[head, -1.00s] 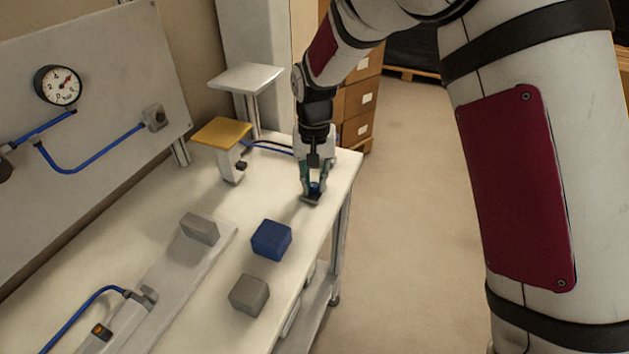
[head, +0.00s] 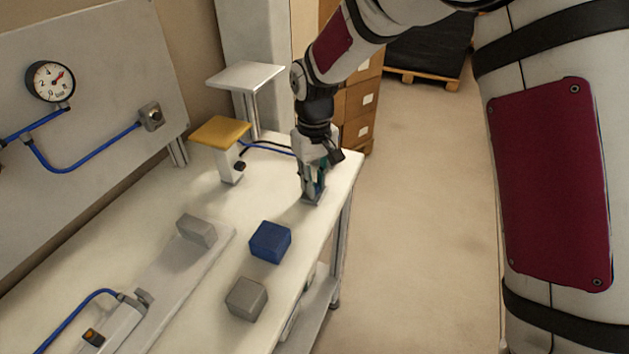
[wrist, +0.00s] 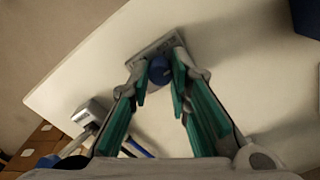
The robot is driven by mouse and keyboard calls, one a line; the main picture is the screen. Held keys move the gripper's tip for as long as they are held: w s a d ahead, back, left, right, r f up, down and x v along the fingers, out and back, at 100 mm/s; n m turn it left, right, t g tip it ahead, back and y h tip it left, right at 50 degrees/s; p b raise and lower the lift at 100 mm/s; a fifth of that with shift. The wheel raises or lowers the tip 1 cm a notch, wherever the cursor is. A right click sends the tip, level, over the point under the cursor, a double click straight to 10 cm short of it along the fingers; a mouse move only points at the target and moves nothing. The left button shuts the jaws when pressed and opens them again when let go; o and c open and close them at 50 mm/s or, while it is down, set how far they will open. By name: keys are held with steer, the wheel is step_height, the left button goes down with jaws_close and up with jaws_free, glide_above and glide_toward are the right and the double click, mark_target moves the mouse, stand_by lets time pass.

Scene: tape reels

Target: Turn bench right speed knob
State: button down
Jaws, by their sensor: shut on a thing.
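The speed knob (wrist: 160,71) is a round blue knob on a small grey base plate (wrist: 150,52) near the far right end of the bench. My gripper (wrist: 160,78) is over it, pointing down, with its teal-lined fingers shut on the knob's two sides. In the head view my gripper (head: 313,196) stands on the same spot of the white bench (head: 190,285), and its fingers hide the knob there. The grey base (head: 311,199) shows just below the fingertips.
A blue block (head: 270,242) and a grey block (head: 247,299) stand along the bench's front edge. Another grey block (head: 196,230) sits on a plate behind. A yellow-topped stand (head: 220,133) is left of my gripper. A gauge (head: 50,81) hangs on the back panel.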

steer(key=shift+r, duration=0.1)
stand_by(0.3)
steer(key=c, duration=1.5)
jaws_free()
steer(key=shift+o, duration=0.2)
step_height(320, 180, up, 12)
